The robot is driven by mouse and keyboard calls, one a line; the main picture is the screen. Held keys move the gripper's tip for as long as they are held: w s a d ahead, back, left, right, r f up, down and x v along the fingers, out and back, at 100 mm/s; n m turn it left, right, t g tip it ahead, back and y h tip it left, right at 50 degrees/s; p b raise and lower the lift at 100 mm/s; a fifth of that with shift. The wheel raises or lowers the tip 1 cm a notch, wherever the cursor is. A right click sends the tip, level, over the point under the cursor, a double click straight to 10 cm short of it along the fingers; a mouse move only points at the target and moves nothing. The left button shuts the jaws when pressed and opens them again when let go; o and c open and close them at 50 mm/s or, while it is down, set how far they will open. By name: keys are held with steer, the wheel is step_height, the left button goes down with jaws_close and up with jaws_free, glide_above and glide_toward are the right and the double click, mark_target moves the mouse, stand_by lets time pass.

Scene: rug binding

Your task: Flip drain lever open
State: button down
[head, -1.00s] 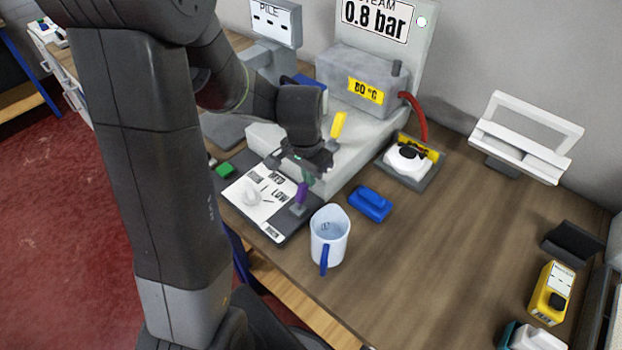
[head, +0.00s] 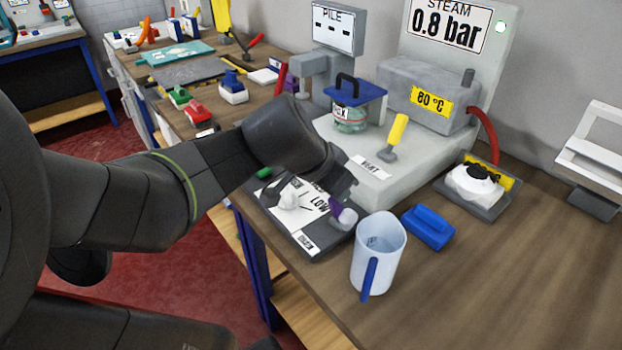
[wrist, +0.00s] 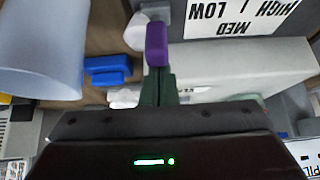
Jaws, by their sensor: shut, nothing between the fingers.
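A lever with a purple handle (head: 336,207) and a grey base stands at the right side of the dark control plate (head: 312,247). A small label (head: 304,241) lies at the plate's near end, too small to read. In the wrist view the purple handle (wrist: 156,43) is at the tips of my gripper (wrist: 157,70), whose green fingers are shut with nothing between them. I cannot tell whether they touch the handle. In the head view my arm's end hides the fingers. A yellow lever (head: 394,137) stands upright on the grey machine behind a VENT label (head: 369,167).
A white dial (head: 289,201) is on the same plate, left of the purple handle. A clear jug (head: 378,255) with a blue handle stands close at the right front, beside a blue block (head: 428,227). The wooden table (head: 480,290) is free farther right.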

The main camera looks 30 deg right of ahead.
steer(key=shift+a+f+b, duration=0.15)
steer(key=shift+a+b, duration=0.3)
steer(key=shift+b, duration=0.3)
steer(key=shift+s+a+f+b, duration=0.1)
steer(key=shift+a+b, duration=0.1)
steer(key=shift+b, duration=0.15)
